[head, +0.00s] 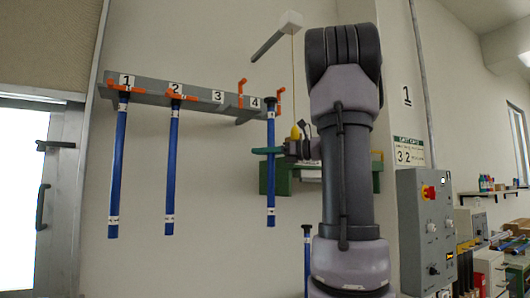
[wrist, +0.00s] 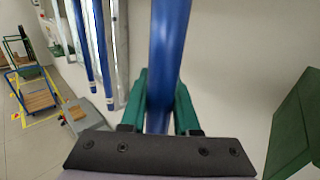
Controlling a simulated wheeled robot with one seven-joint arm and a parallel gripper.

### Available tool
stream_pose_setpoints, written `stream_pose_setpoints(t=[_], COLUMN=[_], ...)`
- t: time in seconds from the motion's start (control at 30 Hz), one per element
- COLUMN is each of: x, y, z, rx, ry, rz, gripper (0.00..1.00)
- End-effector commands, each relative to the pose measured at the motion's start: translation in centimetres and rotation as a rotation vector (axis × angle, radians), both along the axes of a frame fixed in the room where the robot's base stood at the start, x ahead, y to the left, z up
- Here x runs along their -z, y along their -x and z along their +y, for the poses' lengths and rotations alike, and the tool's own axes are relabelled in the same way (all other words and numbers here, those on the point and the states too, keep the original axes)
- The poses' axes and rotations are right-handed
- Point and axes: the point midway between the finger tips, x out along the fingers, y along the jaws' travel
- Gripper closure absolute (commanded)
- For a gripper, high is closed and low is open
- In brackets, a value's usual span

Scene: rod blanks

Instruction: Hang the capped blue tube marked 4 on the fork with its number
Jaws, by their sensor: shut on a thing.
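A blue tube (head: 270,180) with a dark cap hangs upright below the rack, held by my gripper (head: 268,151). The green fingers are shut on its upper middle part; the tube also shows between them in the wrist view (wrist: 168,45). Its white label near the bottom is too small to read. Its cap is right at the orange fork by number 4 (head: 281,98). I cannot tell whether the cap rests on the prongs or is just beside or above them.
The grey rack (head: 195,96) carries forks numbered 1 to 4. Blue tubes hang at fork 1 (head: 118,170) and fork 2 (head: 172,170); fork 3 (head: 242,86) is empty. Another capped tube (head: 307,262) stands lower down. A green shelf (head: 283,180) is on the wall behind my gripper.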

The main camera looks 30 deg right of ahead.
Motion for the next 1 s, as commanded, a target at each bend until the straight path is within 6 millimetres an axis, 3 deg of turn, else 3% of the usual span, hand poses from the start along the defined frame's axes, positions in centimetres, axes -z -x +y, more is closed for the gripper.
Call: stream_pose_setpoints(t=[1.0], x=[0.0], y=[-7.2], z=[0.3], rx=[-0.001], ry=[0.000], rz=[0.000], gripper=[1.00])
